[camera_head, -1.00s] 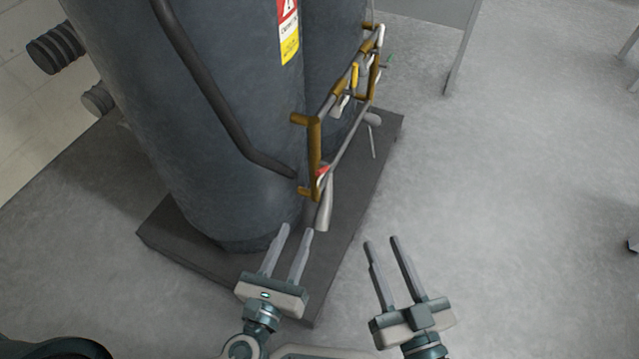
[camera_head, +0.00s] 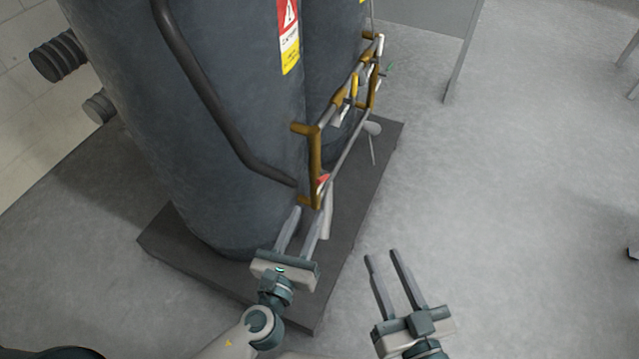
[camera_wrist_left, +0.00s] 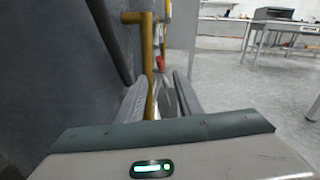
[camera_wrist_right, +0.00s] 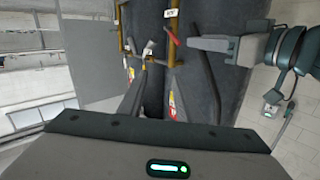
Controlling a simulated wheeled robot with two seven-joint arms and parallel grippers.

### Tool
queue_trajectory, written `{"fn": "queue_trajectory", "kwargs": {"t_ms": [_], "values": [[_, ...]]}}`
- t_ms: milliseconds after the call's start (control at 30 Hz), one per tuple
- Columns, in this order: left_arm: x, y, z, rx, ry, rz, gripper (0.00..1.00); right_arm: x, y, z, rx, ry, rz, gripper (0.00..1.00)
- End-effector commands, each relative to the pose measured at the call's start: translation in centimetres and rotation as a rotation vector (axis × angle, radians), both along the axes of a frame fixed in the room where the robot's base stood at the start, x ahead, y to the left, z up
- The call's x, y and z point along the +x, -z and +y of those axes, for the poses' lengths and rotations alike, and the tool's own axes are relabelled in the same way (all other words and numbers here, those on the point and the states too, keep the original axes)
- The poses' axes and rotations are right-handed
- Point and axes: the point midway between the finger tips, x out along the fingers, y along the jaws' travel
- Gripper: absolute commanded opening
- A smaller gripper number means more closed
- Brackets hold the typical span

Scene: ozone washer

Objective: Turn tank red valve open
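The red valve (camera_head: 323,181) is a small red handle low on the near end of the yellow-brown pipe frame (camera_head: 315,150), beside the dark grey tank (camera_head: 215,120). It also shows in the left wrist view (camera_wrist_left: 159,63) beyond the fingers, and in the right wrist view (camera_wrist_right: 173,38). My left gripper (camera_head: 309,212) is open, its fingertips just below the frame's lower corner and close to the valve. In the left wrist view the pipe's lower end appears between the fingers; contact cannot be told. My right gripper (camera_head: 380,254) is open and empty over the floor.
The tanks stand on a dark base plate (camera_head: 180,250). A thick dark pipe (camera_head: 205,90) runs down the near tank's side. More valves and yellow pipes (camera_head: 355,85) lie further along the frame. The floor at right (camera_head: 500,220) is clear.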

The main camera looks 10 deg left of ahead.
Motion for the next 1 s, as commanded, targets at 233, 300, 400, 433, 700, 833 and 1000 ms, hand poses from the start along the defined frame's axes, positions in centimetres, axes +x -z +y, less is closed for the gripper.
{"fn": "queue_trajectory", "kwargs": {"t_ms": [233, 300, 400, 433, 700, 833, 1000], "values": [[4.6, -0.1, -0.9, 0.001, 0.0, -0.003, 0.33, 0.0, 0.2, 0.0, -0.003, 0.0, 0.008, 0.31], [5.8, 0.0, -1.2, 0.001, 0.0, -0.003, 0.33, 0.0, 0.1, 0.0, -0.001, 0.001, 0.001, 0.31], [7.4, 0.0, -1.5, 0.001, 0.0, -0.002, 0.33, 0.0, -0.3, 0.0, 0.004, 0.003, -0.019, 0.31], [7.8, 0.0, -1.5, 0.001, 0.0, -0.001, 0.33, 0.0, -0.3, 0.0, 0.005, 0.002, -0.022, 0.31], [10.0, 0.0, -2.0, 0.001, 0.0, 0.0, 0.33, 0.0, -1.2, 0.2, 0.021, 0.004, -0.065, 0.31], [10.2, 0.0, -2.1, 0.001, 0.0, 0.001, 0.33, -0.1, -1.3, 0.3, 0.022, 0.001, -0.069, 0.31], [10.2, 0.0, -2.1, 0.001, 0.0, 0.001, 0.33, -0.1, -1.3, 0.3, 0.022, 0.0, -0.068, 0.31]]}}
